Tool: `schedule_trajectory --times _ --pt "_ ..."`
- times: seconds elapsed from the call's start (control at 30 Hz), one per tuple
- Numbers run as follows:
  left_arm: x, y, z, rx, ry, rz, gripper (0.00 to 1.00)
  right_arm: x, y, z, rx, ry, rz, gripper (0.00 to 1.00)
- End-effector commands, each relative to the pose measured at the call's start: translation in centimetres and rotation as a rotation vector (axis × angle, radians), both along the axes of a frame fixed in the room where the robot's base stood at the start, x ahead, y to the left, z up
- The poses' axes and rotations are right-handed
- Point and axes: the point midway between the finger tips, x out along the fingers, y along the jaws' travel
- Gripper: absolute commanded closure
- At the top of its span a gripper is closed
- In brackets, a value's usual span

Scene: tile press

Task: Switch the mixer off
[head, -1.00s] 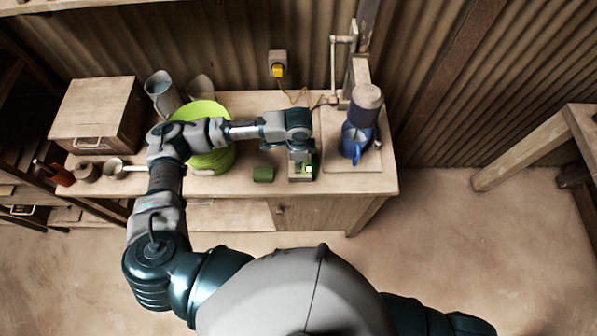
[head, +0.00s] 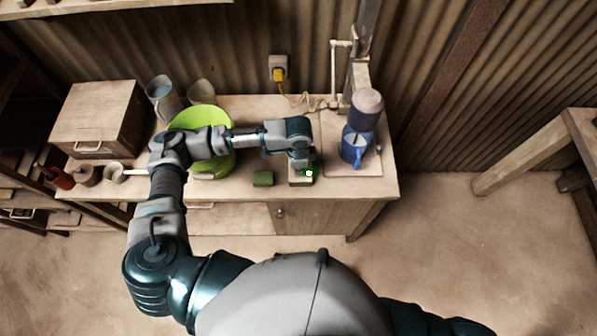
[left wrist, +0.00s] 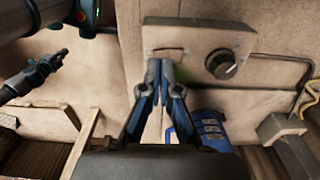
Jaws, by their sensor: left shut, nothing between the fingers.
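The mixer is a motor head (head: 367,103) on a stand, above a blue jug (head: 355,145) at the right end of the bench. A small control box (head: 300,183) sits left of it, largely hidden under my left gripper (head: 302,170). In the left wrist view the box (left wrist: 200,40) shows a round dark knob (left wrist: 221,64) and a small rectangular switch (left wrist: 168,53). My left gripper (left wrist: 161,66) is shut and empty, its fingertips just at the switch's near edge; I cannot tell whether they touch it.
A wooden chest (head: 98,115) is at the far left. A yellow plug (head: 279,74) and cord are at the wall.

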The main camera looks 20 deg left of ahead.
Motion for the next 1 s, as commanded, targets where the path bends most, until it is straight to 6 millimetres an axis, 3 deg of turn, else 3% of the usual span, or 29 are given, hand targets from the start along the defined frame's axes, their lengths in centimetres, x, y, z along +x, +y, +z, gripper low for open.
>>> schedule_trajectory --times 1.0 --pt "0.0 0.0 -0.59 0.0 0.0 0.0 1.0 -0.01 -0.01 -0.13 0.0 0.0 0.0 1.0"
